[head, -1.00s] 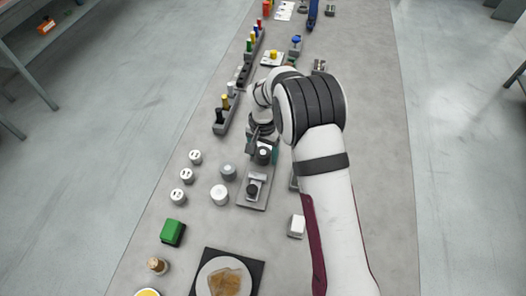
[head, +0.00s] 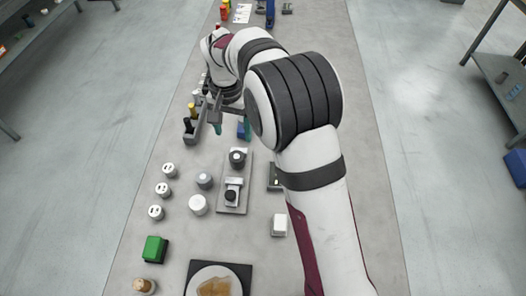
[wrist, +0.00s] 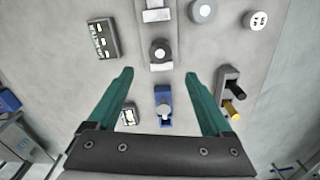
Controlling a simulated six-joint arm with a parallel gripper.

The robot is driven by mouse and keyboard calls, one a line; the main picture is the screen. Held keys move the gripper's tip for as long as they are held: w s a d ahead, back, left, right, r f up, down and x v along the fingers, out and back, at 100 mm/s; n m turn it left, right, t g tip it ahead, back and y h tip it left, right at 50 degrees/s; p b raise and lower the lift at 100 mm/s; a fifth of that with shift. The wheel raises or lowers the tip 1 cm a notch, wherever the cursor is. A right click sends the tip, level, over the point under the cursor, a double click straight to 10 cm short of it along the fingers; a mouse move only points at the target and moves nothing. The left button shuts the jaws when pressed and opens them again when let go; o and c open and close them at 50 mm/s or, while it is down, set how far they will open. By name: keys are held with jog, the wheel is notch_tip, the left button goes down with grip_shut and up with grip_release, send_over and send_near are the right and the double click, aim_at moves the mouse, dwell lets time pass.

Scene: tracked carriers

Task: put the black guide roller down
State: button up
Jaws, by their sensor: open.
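A black round roller (head: 237,157) stands upright on a pale fitting at the far end of a narrow grey plate (head: 233,209). It also shows in the wrist view (wrist: 160,53), just beyond my fingertips. A second black-topped piece (head: 231,195) sits on the nearer part of the plate. The frames do not mark which is the guide roller. My gripper (head: 232,130) is open, its teal fingers apart with nothing between the tips. It is clear of the black roller. In the wrist view my gripper (wrist: 159,75) shows both fingers either side of a blue fitting (wrist: 164,107) lower down.
A rack (wrist: 222,83) with black and yellow pegs stands close beside one finger. A dark slotted block (wrist: 103,40) lies on the other side. White sockets (head: 163,189), a white cylinder (head: 198,205) and a green block (head: 154,249) stand left of the plate.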

jog(key=s+d+r+m, duration=0.1)
jog(key=s+d+r, duration=0.5)
jog(key=d+r, duration=0.15)
jog(key=s+d+m+y, duration=0.1)
jog(key=s+d, duration=0.4)
jog(key=s, duration=0.6)
jog(key=s+d+m, duration=0.1)
jog(key=s+d, duration=0.4)
jog(key=s, duration=0.7)
jog(key=shift+r+y, duration=0.15)
jog(key=shift+y, duration=0.25)
